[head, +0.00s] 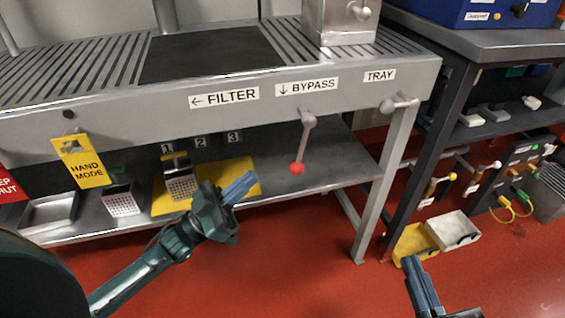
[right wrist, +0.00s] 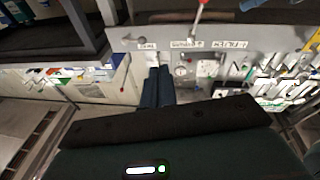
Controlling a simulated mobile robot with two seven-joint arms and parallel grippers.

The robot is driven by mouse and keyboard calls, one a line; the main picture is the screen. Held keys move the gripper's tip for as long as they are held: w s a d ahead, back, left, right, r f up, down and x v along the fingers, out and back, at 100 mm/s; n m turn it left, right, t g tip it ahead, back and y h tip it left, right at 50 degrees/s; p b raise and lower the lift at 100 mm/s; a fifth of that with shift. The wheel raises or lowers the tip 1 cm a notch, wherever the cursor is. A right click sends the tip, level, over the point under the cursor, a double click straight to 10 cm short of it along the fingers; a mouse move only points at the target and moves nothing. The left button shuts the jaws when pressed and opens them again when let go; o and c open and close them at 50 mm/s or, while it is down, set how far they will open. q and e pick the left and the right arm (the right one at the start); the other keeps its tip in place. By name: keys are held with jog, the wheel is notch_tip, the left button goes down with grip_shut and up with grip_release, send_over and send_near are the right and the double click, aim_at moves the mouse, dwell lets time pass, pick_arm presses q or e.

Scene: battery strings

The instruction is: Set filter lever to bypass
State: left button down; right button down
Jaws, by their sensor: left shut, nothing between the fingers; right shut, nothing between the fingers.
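The filter lever (head: 304,140) is a grey rod on a pivot in the bench's front panel, with a red knob (head: 297,168) at its end. It hangs almost straight down, below the BYPASS label (head: 306,86) with its down arrow. The FILTER label (head: 224,97) with a left arrow is to its left. The red-tipped lever also shows at the top of the right wrist view (right wrist: 199,16). My left gripper (head: 249,180) is shut and empty, left of the knob and apart from it. My right gripper (head: 412,262) is shut and empty, low at right, away from the lever.
A TRAY handle (head: 398,103) sticks out at the panel's right. A yellow HAND MODE tag (head: 82,162) hangs at left. Metal baskets (head: 122,200) stand on the lower shelf. A yellow bin (head: 412,243) and a white bin (head: 453,230) are at right. Red floor is clear in front.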

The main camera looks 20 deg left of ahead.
aim_at(302, 146)
pick_arm(q)
jog(key=w+d+r+b, duration=0.2)
jog(key=w+d, duration=0.4)
jog(key=shift+r, duration=0.15)
